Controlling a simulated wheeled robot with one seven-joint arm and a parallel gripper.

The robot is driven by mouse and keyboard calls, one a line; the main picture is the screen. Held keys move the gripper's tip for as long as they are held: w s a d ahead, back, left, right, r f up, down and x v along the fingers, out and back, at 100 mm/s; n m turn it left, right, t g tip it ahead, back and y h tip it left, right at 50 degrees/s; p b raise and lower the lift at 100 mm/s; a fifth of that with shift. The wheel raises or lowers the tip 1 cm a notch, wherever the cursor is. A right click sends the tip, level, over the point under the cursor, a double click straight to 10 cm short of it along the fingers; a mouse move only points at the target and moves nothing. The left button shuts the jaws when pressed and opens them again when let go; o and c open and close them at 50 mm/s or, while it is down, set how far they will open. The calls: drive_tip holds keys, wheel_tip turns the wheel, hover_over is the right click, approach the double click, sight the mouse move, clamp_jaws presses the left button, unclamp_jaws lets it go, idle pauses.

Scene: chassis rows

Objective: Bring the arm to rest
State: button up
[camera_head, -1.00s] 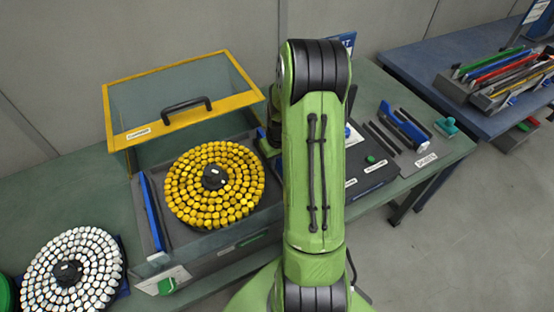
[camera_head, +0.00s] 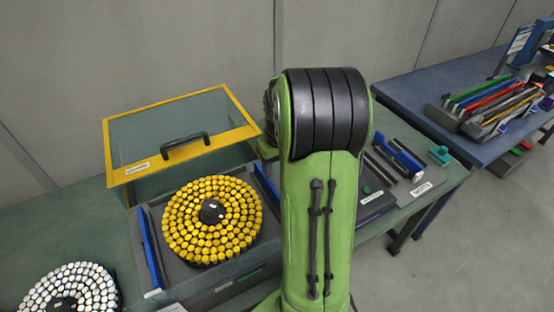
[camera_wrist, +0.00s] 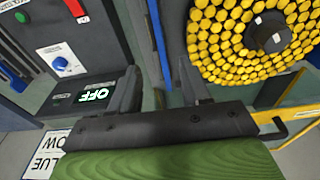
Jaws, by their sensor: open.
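My arm rises in the middle of the head view, its green links and black joint hiding part of the bench behind. My gripper is hidden there. In the wrist view my gripper (camera_wrist: 160,92) shows two dark fingers set wide apart, with nothing between them. Beyond the fingers are a round tray of yellow pieces (camera_wrist: 240,45), a blue bar (camera_wrist: 158,38) and a panel with a lit OFF display (camera_wrist: 95,95).
A yellow-framed clear lid (camera_head: 120,175) stands raised over a box with the yellow round tray (camera_head: 185,225). A tray of white pieces (camera_head: 75,285) lies at lower left. A tool mat (camera_head: 400,185) lies right of my arm. A blue table (camera_head: 420,85) stands beyond.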

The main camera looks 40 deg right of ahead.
drive_tip(key=shift+s+r, duration=0.1)
drive_tip(key=shift+r, duration=0.8)
drive_tip(key=s+a+r+n+t, duration=0.25)
drive_tip(key=a+r, duration=0.55)
drive_tip(key=a, duration=0.5)
drive_tip(key=s+a+r+t, duration=0.1)
drive_tip(key=s+a, duration=0.8)
drive_tip(key=s, duration=0.2)
drive_tip(key=shift+a+r+n+t, duration=0.2)
drive_tip(key=shift+a+n+t, duration=0.15)
drive_tip(key=shift+s, duration=0.1)
